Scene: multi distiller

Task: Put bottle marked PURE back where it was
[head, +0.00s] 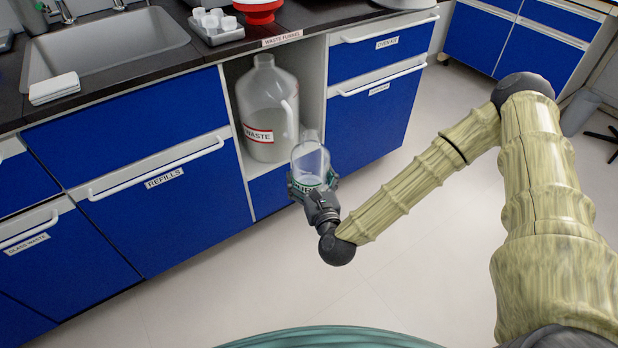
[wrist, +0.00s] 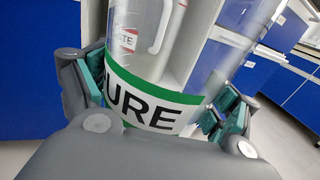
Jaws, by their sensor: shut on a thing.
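The clear bottle marked PURE (head: 311,161) is held upright, tilted slightly, in front of the open cabinet bay. In the wrist view the bottle (wrist: 160,105) fills the middle, and its green-bordered white label shows "URE" with the first letter partly hidden. My gripper (head: 313,188) is shut around the bottle's lower part, with fingers on both sides of it. In the wrist view the gripper (wrist: 150,115) has a teal-padded finger at each side of the bottle. The place the bottle came from cannot be told from these frames.
A large WASTE jug (head: 266,112) stands in the open bay (head: 312,85) just behind the bottle. Blue drawers marked REFILLS (head: 160,200) lie left. The dark counter (head: 130,65) holds a sink (head: 105,45), a cup tray (head: 216,30) and a red funnel (head: 258,10). The floor (head: 240,280) is clear.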

